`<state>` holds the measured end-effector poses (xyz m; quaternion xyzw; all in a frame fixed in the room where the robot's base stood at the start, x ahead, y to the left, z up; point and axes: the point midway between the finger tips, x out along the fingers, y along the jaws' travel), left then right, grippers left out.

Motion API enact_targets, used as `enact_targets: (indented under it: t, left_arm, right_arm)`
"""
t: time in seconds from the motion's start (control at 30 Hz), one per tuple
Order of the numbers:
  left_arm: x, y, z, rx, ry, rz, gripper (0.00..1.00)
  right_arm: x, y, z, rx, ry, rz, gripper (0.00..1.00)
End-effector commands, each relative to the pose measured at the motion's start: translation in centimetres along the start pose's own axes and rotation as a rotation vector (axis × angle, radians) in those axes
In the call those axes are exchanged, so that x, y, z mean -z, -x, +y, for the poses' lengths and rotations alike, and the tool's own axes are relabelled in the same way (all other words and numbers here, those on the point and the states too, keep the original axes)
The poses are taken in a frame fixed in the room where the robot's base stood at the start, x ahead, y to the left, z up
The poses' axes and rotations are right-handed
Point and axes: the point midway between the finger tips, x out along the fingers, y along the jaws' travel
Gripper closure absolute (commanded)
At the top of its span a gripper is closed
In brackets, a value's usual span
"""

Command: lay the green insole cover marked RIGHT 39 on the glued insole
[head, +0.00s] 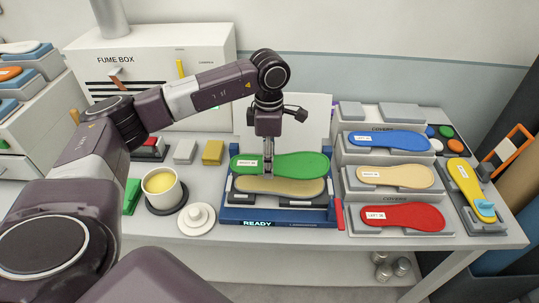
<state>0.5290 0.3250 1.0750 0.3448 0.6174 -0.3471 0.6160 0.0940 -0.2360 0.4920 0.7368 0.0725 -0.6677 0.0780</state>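The green insole cover (305,163) has a small white label near its left end; the print is too small to read surely. My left gripper (268,168) points down with its fingers together on the green cover, left of its middle. The cover lies level over the tan glued insole (302,187), covering its far part in the head view. The tan insole rests on the blue press (232,213), whose front reads READY. I cannot tell whether cover and insole touch. My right gripper is not in view.
On the right, a stepped rack holds a blue cover (390,139), a tan cover (400,176) and a red cover (410,216). A yellow insole (466,185) lies beside it. A glue pot (161,188) and white lid (196,217) stand left of the press.

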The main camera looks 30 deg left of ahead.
Motion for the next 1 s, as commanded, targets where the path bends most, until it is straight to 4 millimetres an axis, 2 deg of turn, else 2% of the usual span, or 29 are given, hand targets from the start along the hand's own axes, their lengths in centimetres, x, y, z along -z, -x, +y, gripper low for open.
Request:
enact_targets:
  t: [0.6,1.0]
  left_arm:
    - [0.0,-6.2,0.0,0.0,-0.005,0.0,0.63]
    - [-0.1,-6.8,0.0,0.0,-0.006,0.0,0.63]
  right_arm:
    - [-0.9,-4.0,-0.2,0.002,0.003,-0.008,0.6]
    - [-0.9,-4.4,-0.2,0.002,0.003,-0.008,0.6]
